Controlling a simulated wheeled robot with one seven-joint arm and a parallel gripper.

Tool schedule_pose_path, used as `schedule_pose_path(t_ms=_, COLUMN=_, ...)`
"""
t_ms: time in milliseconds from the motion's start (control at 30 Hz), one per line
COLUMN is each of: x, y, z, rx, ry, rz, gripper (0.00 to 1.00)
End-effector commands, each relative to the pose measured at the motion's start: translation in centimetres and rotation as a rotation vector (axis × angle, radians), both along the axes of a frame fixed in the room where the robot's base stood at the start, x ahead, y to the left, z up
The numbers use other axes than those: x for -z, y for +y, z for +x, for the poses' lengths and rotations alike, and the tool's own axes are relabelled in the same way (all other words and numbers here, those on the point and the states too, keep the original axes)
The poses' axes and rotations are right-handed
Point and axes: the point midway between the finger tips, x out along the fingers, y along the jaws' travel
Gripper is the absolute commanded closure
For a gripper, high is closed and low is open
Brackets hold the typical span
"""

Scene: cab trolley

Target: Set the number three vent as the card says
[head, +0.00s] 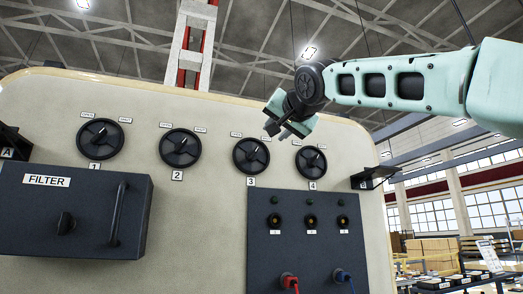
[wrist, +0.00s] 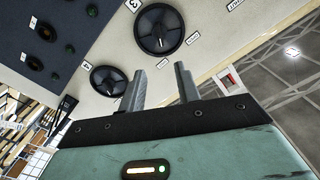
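The number three vent (head: 251,156) is a round black dial with a pointer bar, above the tag "3" (head: 251,182). Its bar looks tilted up to the right. My gripper (head: 278,129) is up and right of this dial, between vents three and four, apparently in front of the panel. In the wrist view, the vent three dial (wrist: 159,29) lies beyond my gripper's two fingers (wrist: 161,80), which stand apart with nothing between them. I cannot make out the card.
Vents one (head: 100,139), two (head: 180,148) and four (head: 311,161) line the same panel. A dark FILTER box (head: 75,211) with a handle juts out lower left. A dark socket panel (head: 306,235) with red and blue plugs is below. A black bracket (head: 373,178) sticks out at right.

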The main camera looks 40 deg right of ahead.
Motion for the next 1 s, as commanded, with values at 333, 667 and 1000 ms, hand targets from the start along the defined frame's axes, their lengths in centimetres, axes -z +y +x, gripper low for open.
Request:
schedule_pose_path(t_ms=333, x=-0.4, y=-1.4, z=5.4, rx=-0.001, ry=0.006, rz=0.001, gripper=0.67)
schedule_pose_path(t_ms=667, x=-0.5, y=-3.4, z=12.0, rx=0.0, ry=0.006, rz=0.0, gripper=0.67)
schedule_pose_path(t_ms=1000, x=-0.1, y=-4.6, z=16.2, rx=-0.001, ry=0.003, rz=0.0, gripper=0.67)
